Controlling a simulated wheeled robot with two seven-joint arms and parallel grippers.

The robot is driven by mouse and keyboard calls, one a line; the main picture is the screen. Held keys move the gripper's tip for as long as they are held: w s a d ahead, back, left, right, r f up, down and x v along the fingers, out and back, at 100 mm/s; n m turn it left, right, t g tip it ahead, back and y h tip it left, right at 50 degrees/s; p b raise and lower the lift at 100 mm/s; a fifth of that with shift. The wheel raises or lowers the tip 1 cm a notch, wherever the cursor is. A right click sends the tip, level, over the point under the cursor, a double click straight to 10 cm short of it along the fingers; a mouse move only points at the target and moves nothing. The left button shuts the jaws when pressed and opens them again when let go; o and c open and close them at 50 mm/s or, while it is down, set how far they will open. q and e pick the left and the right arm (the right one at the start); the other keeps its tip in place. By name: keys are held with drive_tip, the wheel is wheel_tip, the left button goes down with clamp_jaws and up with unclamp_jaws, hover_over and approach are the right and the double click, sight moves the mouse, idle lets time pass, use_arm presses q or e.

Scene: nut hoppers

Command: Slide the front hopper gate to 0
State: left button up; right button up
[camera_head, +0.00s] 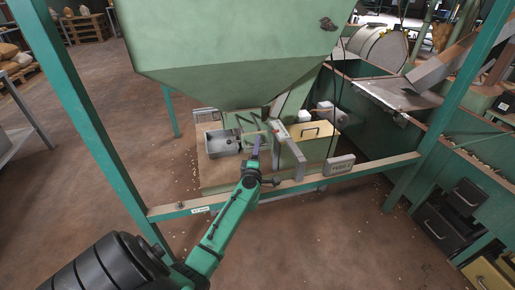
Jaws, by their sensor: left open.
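The big green front hopper (230,60) hangs at the top middle and narrows to a spout above a wooden platform (218,172). Below the spout is a grey-green slide assembly (290,150) with a small red mark; I take it to be the gate's area, but its opening and scale are too small to read. My left arm reaches up from the bottom left. My left gripper (256,146) is open and small in view, just left of the slide assembly. I cannot tell whether it touches anything. My right gripper is not in view.
A horizontal beam (345,172) with a grey box crosses in front, between green posts. A green bin with a chute stands at right. Nuts litter the brown floor.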

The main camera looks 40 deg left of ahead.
use_arm(q)
clamp_jaws()
idle(1.4)
